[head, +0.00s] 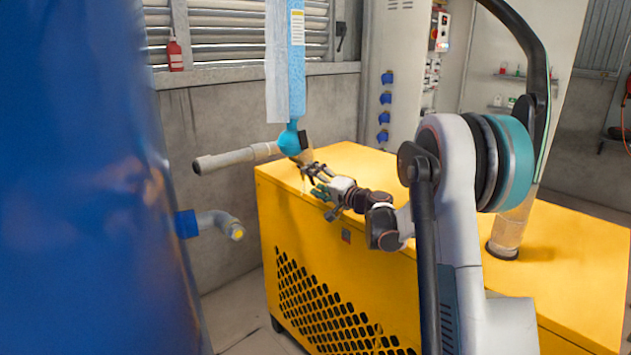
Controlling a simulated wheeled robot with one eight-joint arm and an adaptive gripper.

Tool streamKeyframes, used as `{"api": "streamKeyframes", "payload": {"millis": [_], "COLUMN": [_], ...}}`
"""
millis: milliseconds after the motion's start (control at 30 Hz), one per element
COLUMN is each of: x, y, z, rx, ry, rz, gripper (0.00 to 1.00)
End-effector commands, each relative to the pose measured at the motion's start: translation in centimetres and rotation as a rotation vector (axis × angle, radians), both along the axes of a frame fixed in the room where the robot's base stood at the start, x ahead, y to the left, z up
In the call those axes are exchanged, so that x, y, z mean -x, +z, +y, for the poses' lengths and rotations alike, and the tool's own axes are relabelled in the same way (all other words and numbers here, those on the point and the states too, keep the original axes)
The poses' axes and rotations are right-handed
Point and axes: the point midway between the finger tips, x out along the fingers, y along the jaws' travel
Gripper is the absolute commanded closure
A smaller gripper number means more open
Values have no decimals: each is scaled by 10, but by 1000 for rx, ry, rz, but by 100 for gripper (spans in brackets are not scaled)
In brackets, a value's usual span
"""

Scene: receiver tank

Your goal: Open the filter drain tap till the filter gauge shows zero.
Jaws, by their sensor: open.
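In the head view, a light-blue upright column (297,75) with a pale label hangs above the left end of a yellow cabinet. It narrows to a teal rounded part (290,139) at its bottom, which may be the filter's lower end. A small dark piece sits on the right of that part. My gripper (311,178) is open and looks empty, just below and right of the teal part, in front of the cabinet's top edge. Whether it touches anything there I cannot tell. I cannot make out a drain tap or a filter gauge.
A large blue tank (80,180) fills the left, with a bent, yellow-tipped pipe (215,222). A grey pipe (235,157) runs left from the teal part. The yellow cabinet (400,262) stands below my arm. A grey wall panel (392,60) stands behind.

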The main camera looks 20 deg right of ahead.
Motion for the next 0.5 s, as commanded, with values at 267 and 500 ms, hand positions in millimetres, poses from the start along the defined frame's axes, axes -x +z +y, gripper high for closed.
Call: {"api": "streamKeyframes", "payload": {"millis": [267,500], "x": [34,80], "y": [0,0], "z": [-12,-27], "rx": [0,0], "ry": [-3,-3], "rz": [0,0], "gripper": [32,32]}}
